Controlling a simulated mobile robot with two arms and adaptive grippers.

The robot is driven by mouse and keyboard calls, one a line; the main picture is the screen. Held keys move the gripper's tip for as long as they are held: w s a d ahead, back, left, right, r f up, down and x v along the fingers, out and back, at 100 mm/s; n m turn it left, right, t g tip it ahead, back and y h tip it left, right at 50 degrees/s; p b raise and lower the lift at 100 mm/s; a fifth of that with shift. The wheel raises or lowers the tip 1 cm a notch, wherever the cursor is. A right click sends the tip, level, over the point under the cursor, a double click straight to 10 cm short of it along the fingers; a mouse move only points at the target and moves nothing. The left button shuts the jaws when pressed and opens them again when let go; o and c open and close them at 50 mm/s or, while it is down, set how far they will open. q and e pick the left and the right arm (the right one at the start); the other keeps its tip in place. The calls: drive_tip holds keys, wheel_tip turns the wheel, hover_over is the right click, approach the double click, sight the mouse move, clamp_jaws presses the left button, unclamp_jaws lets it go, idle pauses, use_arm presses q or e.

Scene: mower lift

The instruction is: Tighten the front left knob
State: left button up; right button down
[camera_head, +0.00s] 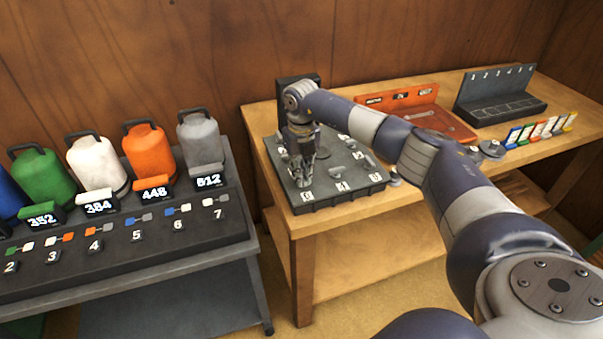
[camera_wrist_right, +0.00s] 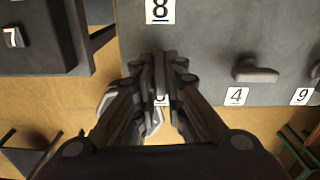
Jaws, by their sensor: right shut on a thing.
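A dark panel (camera_head: 330,202) with several grey knobs and numbered white labels lies on the wooden table. My right gripper (camera_head: 303,174) reaches down at the panel's front left corner. In the right wrist view my right gripper (camera_wrist_right: 160,80) is shut on the front left knob, which is mostly hidden between the fingers. A label beneath the fingertips is partly covered. A grey knob (camera_wrist_right: 255,71) beside the label 4 stands free to the right. The label 8 (camera_wrist_right: 160,10) is beyond the fingers. My left gripper is not in view.
A dark stand (camera_head: 140,243) with coloured canisters and number displays is left of the table, across a gap. An orange tray (camera_head: 425,100), a dark rack (camera_head: 500,105) and several coloured cards (camera_head: 540,130) are on the table's right part. A wooden wall stands behind.

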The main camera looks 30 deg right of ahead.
drive_tip(key=shift+r+m, duration=0.1)
drive_tip(key=shift+m, duration=0.5)
drive_tip(key=c, duration=1.7)
unclamp_jaws()
drive_tip(key=shift+o, duration=0.2)
wheel_tip(320, 180, up, 12)
